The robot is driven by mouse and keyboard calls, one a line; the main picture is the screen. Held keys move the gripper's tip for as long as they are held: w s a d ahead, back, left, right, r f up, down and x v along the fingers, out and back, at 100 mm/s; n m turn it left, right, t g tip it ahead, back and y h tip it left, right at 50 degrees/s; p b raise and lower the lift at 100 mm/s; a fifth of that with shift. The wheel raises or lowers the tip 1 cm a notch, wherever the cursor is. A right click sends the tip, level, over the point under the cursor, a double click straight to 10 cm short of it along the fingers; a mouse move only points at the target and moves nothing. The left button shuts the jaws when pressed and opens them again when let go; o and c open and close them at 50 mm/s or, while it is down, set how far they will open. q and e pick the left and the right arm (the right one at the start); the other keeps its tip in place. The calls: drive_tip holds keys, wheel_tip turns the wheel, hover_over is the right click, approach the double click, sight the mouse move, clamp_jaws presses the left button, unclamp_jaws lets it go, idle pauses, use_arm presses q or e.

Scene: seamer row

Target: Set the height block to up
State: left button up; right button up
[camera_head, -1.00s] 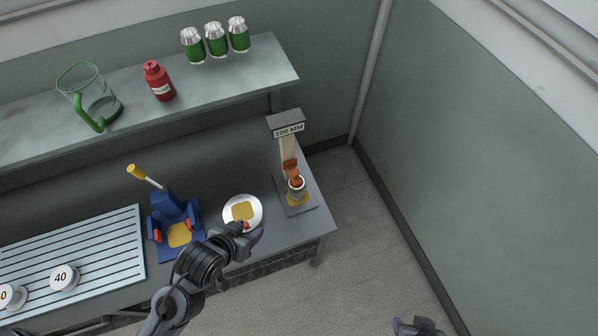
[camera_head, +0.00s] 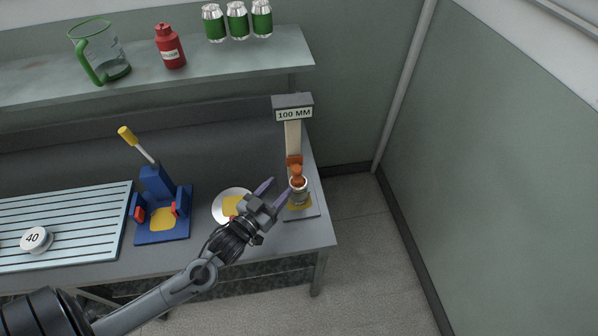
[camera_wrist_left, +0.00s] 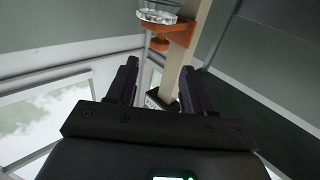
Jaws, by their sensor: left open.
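The height block is an orange piece (camera_head: 294,162) on the pale upright post (camera_head: 292,137) of a stand marked 100 MM, at the right end of the bench. A silver cylindrical part (camera_head: 299,188) is just below and in front of it. In the left wrist view the orange block (camera_wrist_left: 178,33) with its knob is near the top, beside a clear or metallic disc (camera_wrist_left: 158,15). My left gripper (camera_head: 280,186) is open at the stand's left front, below the block. In the wrist view the post passes between its fingers in the picture; contact is not visible. My right gripper is out of view.
A white plate (camera_head: 218,210) with a yellow patch lies just behind my left gripper. A blue lever device (camera_head: 160,190) and a slatted rack (camera_head: 75,215) stand further left. A shelf (camera_head: 200,80) with cans, a red bottle and a green-handled jug runs above. Floor is clear at right.

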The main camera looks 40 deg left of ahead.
sight(294, 171)
use_arm(q)
drive_tip(key=w, duration=0.6)
drive_tip(key=w+b, duration=0.1)
drive_tip(key=w, duration=0.2)
drive_tip(key=shift+w+a, duration=0.25)
drive_tip(key=shift+a, duration=0.1)
drive_tip(key=shift+c, duration=0.3)
